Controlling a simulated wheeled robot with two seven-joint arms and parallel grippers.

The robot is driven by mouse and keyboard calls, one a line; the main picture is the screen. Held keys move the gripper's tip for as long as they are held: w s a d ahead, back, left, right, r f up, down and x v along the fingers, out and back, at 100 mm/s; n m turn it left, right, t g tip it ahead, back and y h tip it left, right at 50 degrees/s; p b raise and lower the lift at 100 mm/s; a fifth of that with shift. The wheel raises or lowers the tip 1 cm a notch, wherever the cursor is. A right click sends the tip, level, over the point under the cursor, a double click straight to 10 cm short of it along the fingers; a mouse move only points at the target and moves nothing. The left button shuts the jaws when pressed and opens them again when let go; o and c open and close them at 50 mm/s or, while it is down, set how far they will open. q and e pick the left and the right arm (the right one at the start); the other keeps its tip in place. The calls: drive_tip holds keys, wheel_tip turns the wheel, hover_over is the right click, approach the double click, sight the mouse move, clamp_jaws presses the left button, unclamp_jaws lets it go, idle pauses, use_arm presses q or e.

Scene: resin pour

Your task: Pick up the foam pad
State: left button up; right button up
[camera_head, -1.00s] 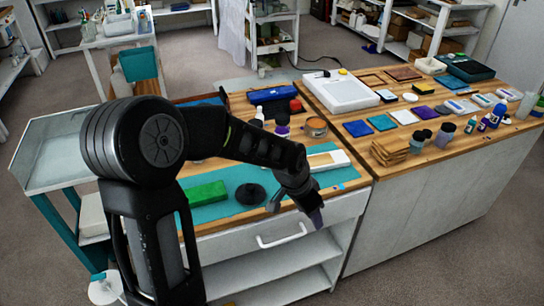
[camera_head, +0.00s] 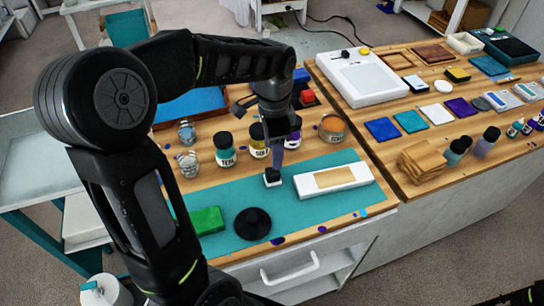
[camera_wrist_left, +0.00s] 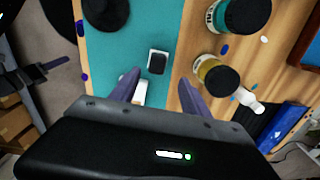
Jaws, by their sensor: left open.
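No label marks the foam pad. A small white block with a black top (camera_head: 272,177) lies on the teal mat (camera_head: 300,214), and a flat green block (camera_head: 206,220) lies near the mat's front left; I cannot tell which is the pad. My left gripper (camera_head: 277,160) points down just above the small white-and-black block. In the left wrist view, that block (camera_wrist_left: 157,62) lies ahead of the open, empty fingers (camera_wrist_left: 158,86), apart from them. Part of a white mould (camera_wrist_left: 140,93) shows between the fingers. My right gripper is not in view.
The white mould (camera_head: 360,176) with a tan inset lies right of the gripper. A black disc (camera_head: 252,224) lies in front. Teal (camera_head: 225,156) and yellow (camera_head: 258,144) jars and a tin (camera_head: 333,128) stand behind. The mat's front right is mostly clear.

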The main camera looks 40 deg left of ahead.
sight(273, 176)
use_arm(q)
drive_tip(key=shift+s+d+r, duration=0.15)
drive_tip(key=shift+s, duration=0.05)
drive_tip(key=shift+f, duration=1.35)
drive_tip(key=shift+s+f+p, duration=0.1)
drive_tip(key=shift+f+p, duration=0.6)
drive_tip(key=shift+f, duration=1.95)
drive_tip(key=shift+c, duration=0.3)
clamp_jaws()
